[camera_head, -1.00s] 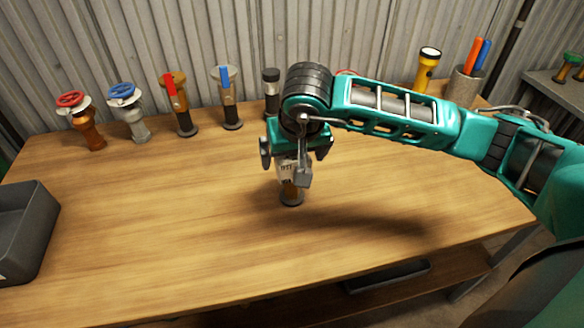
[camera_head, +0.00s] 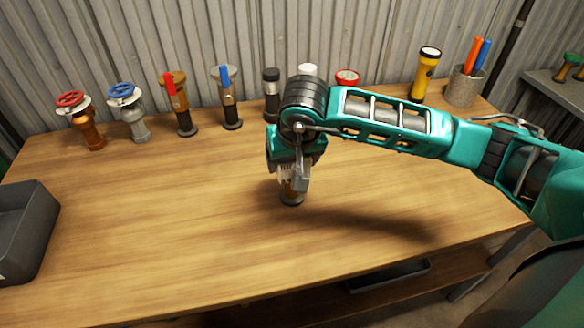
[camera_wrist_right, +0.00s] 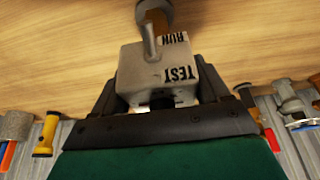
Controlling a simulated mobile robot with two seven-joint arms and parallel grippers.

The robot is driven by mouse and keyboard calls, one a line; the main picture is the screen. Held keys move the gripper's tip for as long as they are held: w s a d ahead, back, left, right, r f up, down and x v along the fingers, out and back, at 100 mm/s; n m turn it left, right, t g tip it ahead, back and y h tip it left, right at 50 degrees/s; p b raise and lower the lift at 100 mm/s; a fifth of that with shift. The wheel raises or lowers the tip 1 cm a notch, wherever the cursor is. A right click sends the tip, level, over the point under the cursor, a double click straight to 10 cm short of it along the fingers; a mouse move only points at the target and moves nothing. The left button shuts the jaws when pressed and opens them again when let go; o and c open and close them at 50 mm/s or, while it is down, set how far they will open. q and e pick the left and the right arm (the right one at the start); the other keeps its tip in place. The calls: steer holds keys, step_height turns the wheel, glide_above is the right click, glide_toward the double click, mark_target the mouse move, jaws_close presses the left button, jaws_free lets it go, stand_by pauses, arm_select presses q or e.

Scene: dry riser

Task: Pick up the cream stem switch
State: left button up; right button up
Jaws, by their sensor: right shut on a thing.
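The cream stem switch (camera_wrist_right: 160,68) has a boxy cream head marked TEST and RUN, a grey lever and a brown stem. In the wrist view its head sits between the two fingers of my right gripper (camera_wrist_right: 156,88). In the head view my right gripper (camera_head: 289,172) is over it from above and hides most of it. Its brown stem and dark round foot (camera_head: 291,199) show below the fingers, upright and on or very near the table. My right gripper is shut on the head. My left gripper is not in view.
On the wooden table (camera_head: 170,220), a red-wheel valve (camera_head: 88,130), a blue-wheel valve (camera_head: 132,115) and several lever fittings stand along the back. A yellow flashlight (camera_head: 425,75) and a pen cup (camera_head: 463,88) are at back right. A grey bin (camera_head: 30,235) is at left. The front middle is clear.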

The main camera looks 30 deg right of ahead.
steer(key=shift+c, duration=1.8)
steer(key=shift+r, duration=0.15)
